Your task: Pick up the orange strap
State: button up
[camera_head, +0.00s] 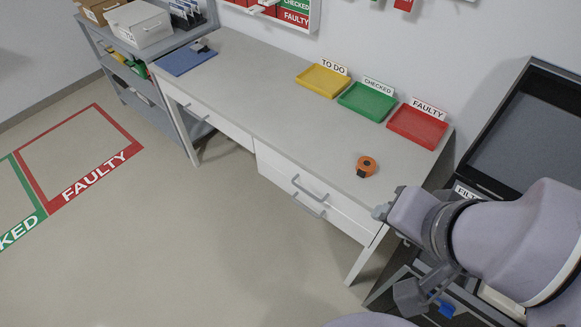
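The orange strap (366,165) is a small rolled orange ring with a dark part at its lower edge. It lies on the grey table top near the front edge, below the green and red trays. My arm reaches in from the right, and my gripper (420,290) appears low beside the table's right end, below and right of the strap and apart from it. Its fingers are partly hidden by my arm, so I cannot tell whether it is open or shut.
A yellow tray (323,81), green tray (366,102) and red tray (417,126) stand along the wall side of the table (265,95). A blue mat (186,59) lies at its far left. A dark open case (525,130) stands at right. The table's middle is clear.

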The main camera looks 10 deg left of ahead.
aim_at(366, 166)
jog(key=i+j+z, duration=0.35)
jog(key=j, duration=0.2)
jog(key=i+j+z, duration=0.15)
jog(key=j, duration=0.2)
jog(key=i+j+z, duration=0.15)
jog(key=j, duration=0.15)
jog(key=i+j+z, duration=0.15)
jog(key=j, duration=0.2)
jog(key=j+z, duration=0.2)
jog(key=j, duration=0.15)
